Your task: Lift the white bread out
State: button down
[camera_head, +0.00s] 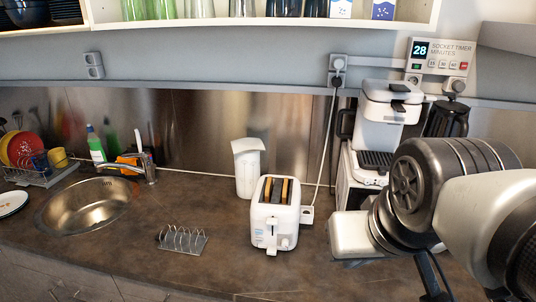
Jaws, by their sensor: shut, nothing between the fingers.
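A white toaster (275,222) stands on the counter in the middle, with its lever side toward me. Bread (284,191) shows as narrow light-brown edges in its top slots; which slice is the white bread, I cannot tell. My gripper (350,257) is to the right of the toaster, apart from it, low over the counter. Its white hand shows, but its fingers are mostly hidden. It is shut and holds nothing.
An empty wire toast rack (184,240) is left of the toaster. A white jug (248,168) stands behind it. A coffee machine (384,125) is behind my arm. A cord runs from the toaster's right to the wall socket (338,68). The sink (90,205) is left.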

aim_at(268, 191)
jog(key=j+z, duration=0.1)
jog(key=j, duration=0.35)
jog(key=k+j+z, duration=0.15)
jog(key=j, duration=0.3)
jog(key=k+j+z, duration=0.1)
jog(key=j, duration=0.35)
jog(key=i+l, duration=0.2)
jog(key=l, duration=0.15)
jog(key=i+l, duration=0.25)
